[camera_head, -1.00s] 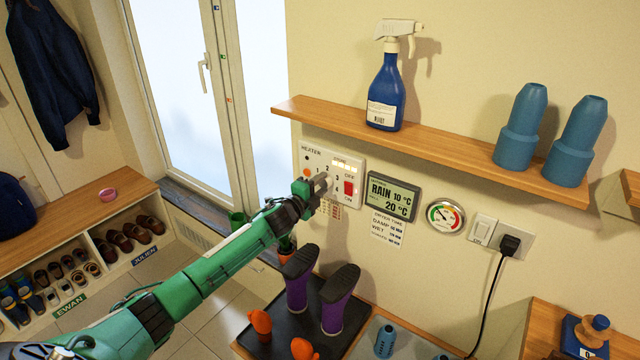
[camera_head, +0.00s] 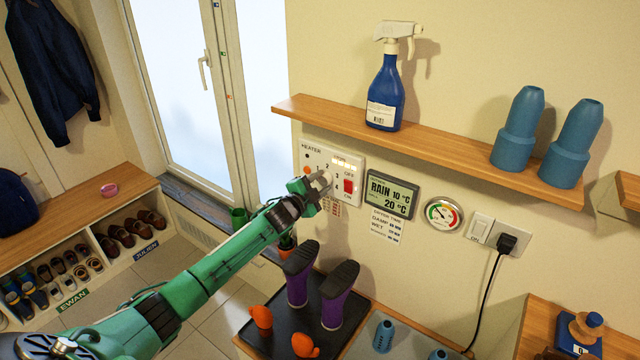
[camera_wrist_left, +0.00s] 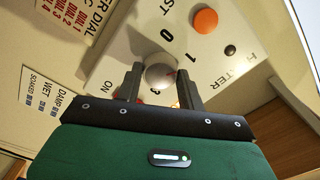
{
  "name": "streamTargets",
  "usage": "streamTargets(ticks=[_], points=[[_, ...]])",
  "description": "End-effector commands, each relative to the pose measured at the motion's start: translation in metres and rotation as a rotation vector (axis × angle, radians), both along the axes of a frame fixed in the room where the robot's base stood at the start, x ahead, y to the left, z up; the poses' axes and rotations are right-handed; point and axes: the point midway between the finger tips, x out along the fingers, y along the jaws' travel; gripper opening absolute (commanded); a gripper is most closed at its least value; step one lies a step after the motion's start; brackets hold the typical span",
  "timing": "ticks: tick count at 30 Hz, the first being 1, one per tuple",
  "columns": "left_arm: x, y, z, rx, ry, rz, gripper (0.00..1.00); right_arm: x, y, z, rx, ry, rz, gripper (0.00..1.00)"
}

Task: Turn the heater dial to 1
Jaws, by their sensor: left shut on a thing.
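The white heater panel (camera_head: 326,156) is on the wall below the shelf, left of the weather display. My left gripper (camera_head: 318,185) is at its dial, with the fingers covering much of it in the head view. In the left wrist view the round, pale dial (camera_wrist_left: 160,71) sits between the two dark fingers, and the gripper (camera_wrist_left: 160,84) is shut on it. A small red mark shows on the dial; which number it points to is hard to tell. The printed 0 and 1 show beside the dial. My right gripper is not in view.
A red switch (camera_head: 348,187) is just right of the dial. The wooden shelf (camera_head: 440,146) with a blue spray bottle (camera_head: 386,92) juts out above. Purple boots (camera_head: 336,296) stand on a dark tray below. The weather display (camera_head: 392,195) is to the right.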

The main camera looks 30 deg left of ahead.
Motion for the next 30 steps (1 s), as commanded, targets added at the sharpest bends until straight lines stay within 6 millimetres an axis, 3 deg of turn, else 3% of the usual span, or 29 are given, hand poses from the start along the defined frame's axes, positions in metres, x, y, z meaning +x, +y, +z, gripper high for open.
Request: streamTargets(ticks=[8,9,12,23,30], points=[[0.0,0.001,-0.001,0.0,0.002,0.001,0.16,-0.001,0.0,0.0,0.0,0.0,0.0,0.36],[0.0,0.001,-0.001,0.0,0.002,0.001,0.41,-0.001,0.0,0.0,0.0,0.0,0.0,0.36],[0.0,0.0,-0.001,0.0,0.002,0.001,0.6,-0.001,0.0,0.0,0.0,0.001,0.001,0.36],[-0.003,0.001,-0.001,0.001,0.001,-0.001,0.6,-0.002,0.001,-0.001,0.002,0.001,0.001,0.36],[-0.03,0.004,-0.003,0.002,0.001,-0.001,0.6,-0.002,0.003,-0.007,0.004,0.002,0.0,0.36]])
